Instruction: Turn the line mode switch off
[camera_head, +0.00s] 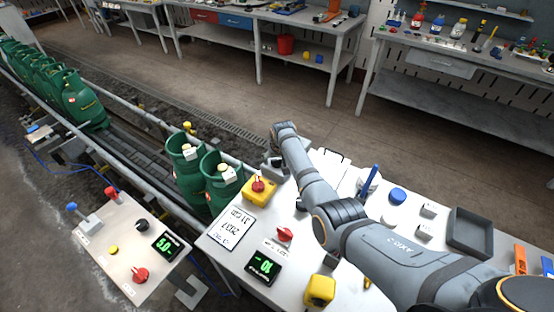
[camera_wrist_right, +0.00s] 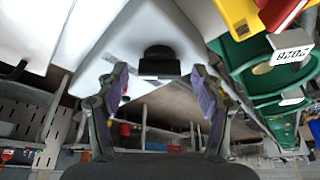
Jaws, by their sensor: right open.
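Several controls show, but their labels are too small to tell which is the line mode switch. A red knob (camera_head: 285,235) sits on the white worktop (camera_head: 222,258) by a green display (camera_head: 264,267). A red knob (camera_head: 258,185) sits on a yellow box (camera_head: 260,194), which shows at the upper right in the right wrist view (camera_wrist_right: 236,14). Another red knob (camera_head: 140,275) is on the left panel (camera_head: 112,245). My right gripper (camera_head: 273,169) is over the worktop's far edge, right of the yellow box. In the right wrist view its fingers (camera_wrist_right: 158,98) are apart, with a black knob-like part (camera_wrist_right: 159,60) beyond them.
Green cylinders (camera_head: 82,100) stand on the conveyor (camera_head: 130,150) at the left, two more (camera_head: 184,160) beside the worktop. The left panel has a blue lever (camera_head: 71,207) and a red lever (camera_head: 111,192). A yellow block (camera_head: 320,290) and a dark tray (camera_head: 468,232) are on the worktop.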

